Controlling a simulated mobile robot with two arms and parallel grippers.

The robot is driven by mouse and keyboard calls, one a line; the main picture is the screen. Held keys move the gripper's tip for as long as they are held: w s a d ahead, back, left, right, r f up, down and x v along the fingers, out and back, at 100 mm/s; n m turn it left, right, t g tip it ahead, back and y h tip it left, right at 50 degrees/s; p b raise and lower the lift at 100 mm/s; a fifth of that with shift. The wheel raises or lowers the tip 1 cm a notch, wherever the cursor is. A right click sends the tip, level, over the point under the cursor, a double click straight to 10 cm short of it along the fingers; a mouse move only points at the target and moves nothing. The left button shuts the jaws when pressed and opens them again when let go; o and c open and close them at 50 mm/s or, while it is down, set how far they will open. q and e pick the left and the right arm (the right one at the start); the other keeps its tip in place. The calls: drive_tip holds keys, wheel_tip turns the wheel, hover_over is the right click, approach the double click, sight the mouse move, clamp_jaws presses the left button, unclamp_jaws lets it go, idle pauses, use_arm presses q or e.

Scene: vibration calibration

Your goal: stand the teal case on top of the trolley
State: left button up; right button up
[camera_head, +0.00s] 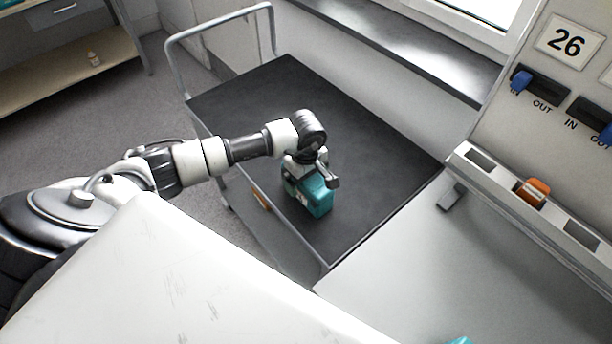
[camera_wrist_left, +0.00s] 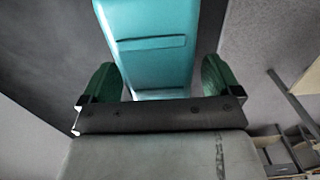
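The teal case (camera_head: 318,199) is on the black top of the trolley (camera_head: 350,135), near its front-left edge, and appears upright. My left gripper (camera_head: 309,170) is right above it and hides its upper part. In the left wrist view the teal case (camera_wrist_left: 150,45) lies between the two green fingers of my left gripper (camera_wrist_left: 159,75). The fingers are apart, one on each side, with narrow gaps between them and the case. My right gripper is not in view.
The trolley's grey handle rail (camera_head: 215,30) rises at its far left end. A light table (camera_head: 430,250) adjoins at the right, with a panel marked 26 (camera_head: 567,42) behind. A white surface (camera_head: 170,280) is in front. Most of the trolley top is clear.

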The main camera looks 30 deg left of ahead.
use_arm(q)
drive_tip(key=shift+r, duration=0.25)
wheel_tip(320, 180, up, 10)
drive_tip(key=shift+r+b, duration=0.25)
drive_tip(key=shift+b, duration=0.8)
drive_tip(key=shift+r, duration=0.65)
